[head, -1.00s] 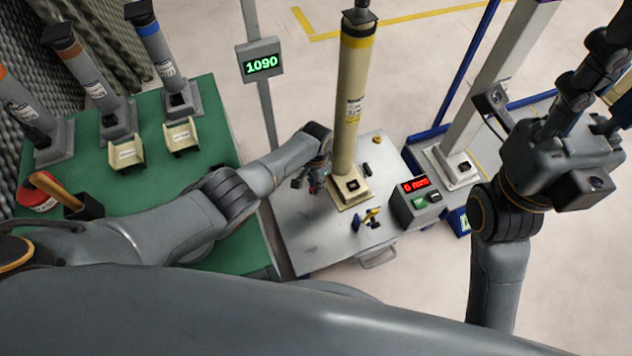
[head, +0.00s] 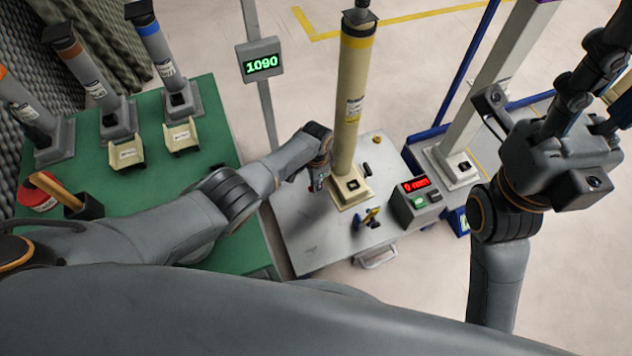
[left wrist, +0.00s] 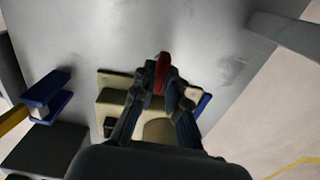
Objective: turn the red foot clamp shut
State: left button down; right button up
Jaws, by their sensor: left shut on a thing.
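The red foot clamp (left wrist: 162,72) shows as a small red piece between my fingertips in the left wrist view. In the head view it is mostly hidden by the gripper. My left gripper (head: 318,184) is shut on it, at the left side of the beige foot (head: 351,188) of the tall beige column (head: 352,110). The beige foot also shows under the fingers in the left wrist view (left wrist: 112,80). My right gripper (head: 590,85) is raised at the right, away from the column; its finger opening is unclear.
The column stands on a grey cart top (head: 310,235). A control box (head: 416,200) with a red "0 mm" display is at its right. Small yellow and blue parts (head: 368,217) lie in front. A green table (head: 215,130) with several columns is at left. A display (head: 260,62) reads 1090.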

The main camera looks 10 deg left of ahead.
pick_arm(q)
jog(key=c, duration=1.4)
grip_release()
jog(key=shift+o, duration=0.2)
jog(key=shift+r, duration=0.1)
notch_tip(320, 180, up, 12)
